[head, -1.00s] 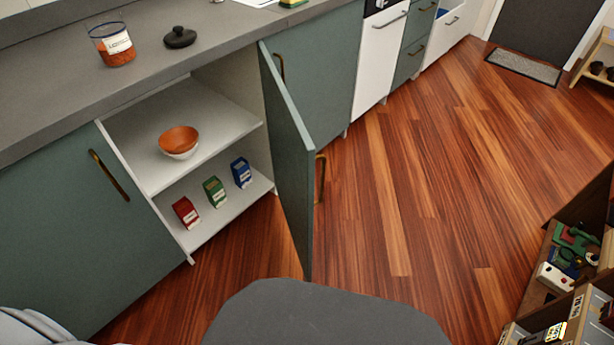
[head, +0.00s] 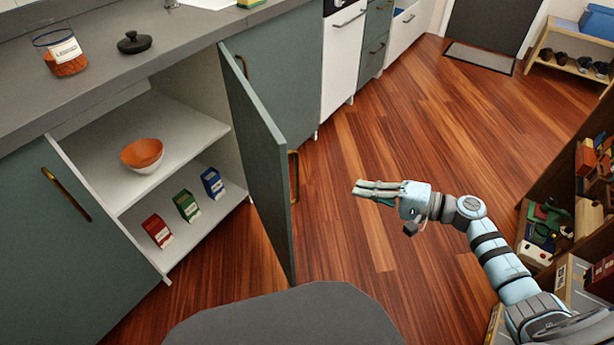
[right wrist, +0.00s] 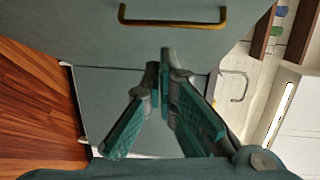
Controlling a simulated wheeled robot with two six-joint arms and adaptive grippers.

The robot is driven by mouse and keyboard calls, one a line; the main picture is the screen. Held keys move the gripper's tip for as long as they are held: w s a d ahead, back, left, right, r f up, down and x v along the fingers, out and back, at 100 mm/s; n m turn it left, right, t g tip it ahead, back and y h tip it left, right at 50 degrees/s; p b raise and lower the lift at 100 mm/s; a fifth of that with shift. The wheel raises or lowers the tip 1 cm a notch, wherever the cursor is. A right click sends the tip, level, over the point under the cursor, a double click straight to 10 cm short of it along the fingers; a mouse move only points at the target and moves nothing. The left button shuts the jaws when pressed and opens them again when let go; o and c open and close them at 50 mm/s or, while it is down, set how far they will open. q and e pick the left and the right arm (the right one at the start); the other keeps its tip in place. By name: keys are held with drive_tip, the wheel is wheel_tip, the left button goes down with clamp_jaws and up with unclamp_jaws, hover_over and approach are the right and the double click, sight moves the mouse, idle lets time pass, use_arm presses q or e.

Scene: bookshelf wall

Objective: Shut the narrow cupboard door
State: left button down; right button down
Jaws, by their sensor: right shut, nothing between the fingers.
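The narrow cupboard door (head: 262,160) is green-grey and stands wide open, swung out from the cupboard toward me. Its brass handle (head: 293,177) is on the face turned to the right. In the right wrist view the door (right wrist: 110,35) fills the upper part, with the brass handle (right wrist: 172,23) across the top. My right gripper (head: 357,189) is shut and empty, to the right of the door and apart from it in the head view. It also shows in the right wrist view (right wrist: 164,58), fingertips together below the handle. My left gripper is not in view.
Inside the cupboard are an orange bowl (head: 142,154) on the upper shelf and several small cartons (head: 186,205) below. A jar (head: 64,55) and a black lid (head: 134,42) are on the counter. A shelf unit (head: 565,190) stands at the right. The wooden floor between is clear.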

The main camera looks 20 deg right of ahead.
wheel_tip(320, 180, up, 6)
drive_tip(key=a+n+y, duration=0.1)
drive_tip(key=y, duration=0.1)
drive_tip(key=w+a, duration=0.4)
drive_tip(key=a, duration=0.8)
drive_tip(key=shift+w+f, duration=0.15)
drive_tip(key=shift+w, duration=0.25)
drive_tip(key=shift+a, duration=0.1)
